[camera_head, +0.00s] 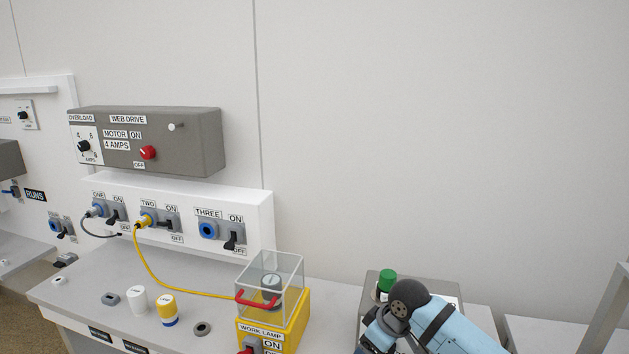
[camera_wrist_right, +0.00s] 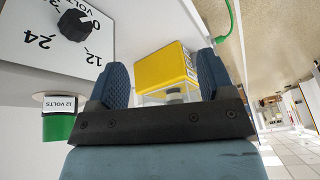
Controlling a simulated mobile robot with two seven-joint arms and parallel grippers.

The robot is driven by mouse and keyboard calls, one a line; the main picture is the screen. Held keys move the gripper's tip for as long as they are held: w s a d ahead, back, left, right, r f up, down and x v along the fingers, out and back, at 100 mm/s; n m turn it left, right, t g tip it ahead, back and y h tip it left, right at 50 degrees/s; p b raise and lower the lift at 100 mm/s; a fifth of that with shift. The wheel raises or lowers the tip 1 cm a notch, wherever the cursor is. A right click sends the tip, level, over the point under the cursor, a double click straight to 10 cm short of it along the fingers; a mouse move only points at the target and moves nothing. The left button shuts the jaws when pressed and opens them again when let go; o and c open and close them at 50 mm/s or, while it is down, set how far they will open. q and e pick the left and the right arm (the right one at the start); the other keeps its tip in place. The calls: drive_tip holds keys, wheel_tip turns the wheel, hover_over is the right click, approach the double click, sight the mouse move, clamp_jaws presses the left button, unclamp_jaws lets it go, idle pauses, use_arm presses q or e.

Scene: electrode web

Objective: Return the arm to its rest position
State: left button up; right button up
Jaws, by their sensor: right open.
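My right arm (camera_head: 440,322), light blue with a dark round joint, comes in at the bottom right of the head view. It stands in front of a grey box with a green-topped part. Its fingers cannot be made out there. In the right wrist view my right gripper (camera_wrist_right: 165,82) is open, its two blue ribbed fingers wide apart. Nothing is held between them. The yellow work lamp box (camera_wrist_right: 163,68) shows beyond the fingers, apart from them as far as I can tell. My left gripper is not in view.
The yellow work lamp box (camera_head: 275,322) with its clear cover (camera_head: 284,268) stands left of my arm. The green-topped part (camera_head: 387,277) is close beside the arm's joint. A volts dial (camera_wrist_right: 77,22) and a green 12 volts part (camera_wrist_right: 58,125) are near the gripper.

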drive_tip(key=s+a+f+m+t+y, duration=0.2)
drive_tip(key=s+a+f, duration=0.1)
drive_tip(key=s+f, duration=0.45)
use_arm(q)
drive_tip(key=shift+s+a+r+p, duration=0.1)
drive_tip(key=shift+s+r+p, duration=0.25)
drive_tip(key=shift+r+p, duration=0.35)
use_arm(e)
drive_tip(key=s+d+f+m+t+h, duration=0.1)
drive_tip(key=s+d+f+m+t, duration=0.1)
drive_tip(key=s, duration=0.9)
drive_tip(key=s+d+f+m+t+h, duration=0.1)
drive_tip(key=s+d+f+t, duration=0.4)
drive_tip(key=s, duration=0.6)
drive_tip(key=d+f+m, duration=0.1)
drive_tip(key=d+f, duration=0.1)
drive_tip(key=d, duration=0.1)
drive_tip(key=shift+s+d+f+m, duration=0.15)
drive_tip(key=shift+s+f+m, duration=0.15)
drive_tip(key=shift+s, duration=0.1)
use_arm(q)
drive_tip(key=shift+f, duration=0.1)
use_arm(e)
drive_tip(key=shift+c, duration=0.4)
